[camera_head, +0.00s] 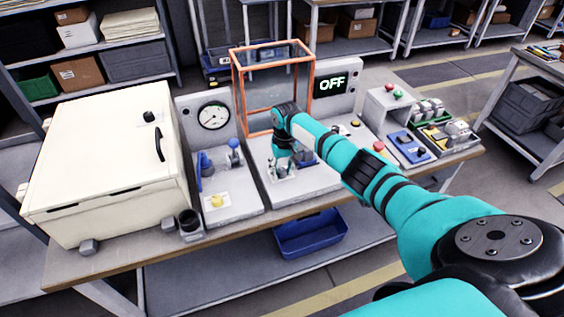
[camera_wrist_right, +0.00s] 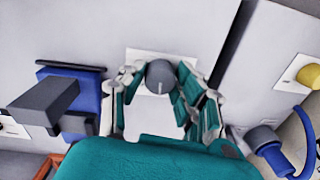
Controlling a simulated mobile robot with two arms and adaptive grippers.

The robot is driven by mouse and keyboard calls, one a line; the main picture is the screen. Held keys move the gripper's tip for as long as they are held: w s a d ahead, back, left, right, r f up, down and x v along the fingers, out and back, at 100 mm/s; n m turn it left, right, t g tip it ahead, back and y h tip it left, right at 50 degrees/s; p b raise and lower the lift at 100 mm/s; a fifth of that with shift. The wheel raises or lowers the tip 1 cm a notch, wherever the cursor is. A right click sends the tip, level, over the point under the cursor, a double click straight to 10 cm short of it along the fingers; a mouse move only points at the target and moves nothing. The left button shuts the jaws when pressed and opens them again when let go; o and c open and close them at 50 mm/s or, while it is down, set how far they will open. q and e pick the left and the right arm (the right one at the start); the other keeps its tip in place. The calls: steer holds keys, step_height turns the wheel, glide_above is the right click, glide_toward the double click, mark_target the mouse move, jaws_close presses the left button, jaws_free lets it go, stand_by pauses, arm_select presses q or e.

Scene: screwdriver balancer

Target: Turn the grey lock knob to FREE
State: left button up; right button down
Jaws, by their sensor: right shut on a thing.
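The grey lock knob (camera_wrist_right: 160,77) is a round knob with a pale line on its top, on a white plate (camera_wrist_right: 147,60) in the right wrist view. My left gripper is not in view.
An orange-framed guard (camera_head: 235,95) stands behind my wrist, beside a display (camera_head: 333,83) reading OFF. A blue part with a grey block (camera_wrist_right: 50,105) is close left of the gripper in the wrist view. A yellow knob (camera_head: 217,201) and gauge (camera_head: 213,116) are on the left station.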

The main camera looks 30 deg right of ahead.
mark_target(283, 171)
steer(key=m+p, duration=0.1)
steer(key=m, duration=0.1)
steer(key=m+p, duration=0.2)
steer(key=shift+r+m, duration=0.2)
steer(key=shift+m, duration=0.2)
steer(key=shift+m+p, duration=0.75)
steer(key=shift+m, duration=0.45)
steer(key=shift+w+f+m+p, duration=0.1)
steer(key=shift+m+p, duration=0.4)
steer(key=shift+m, duration=0.8)
steer(key=c, duration=0.9)
jaws_free()
steer(key=shift+c, duration=0.2)
step_height(283, 171, up, 12)
steer(key=shift+s, duration=0.35)
steer(key=shift+d, duration=0.1)
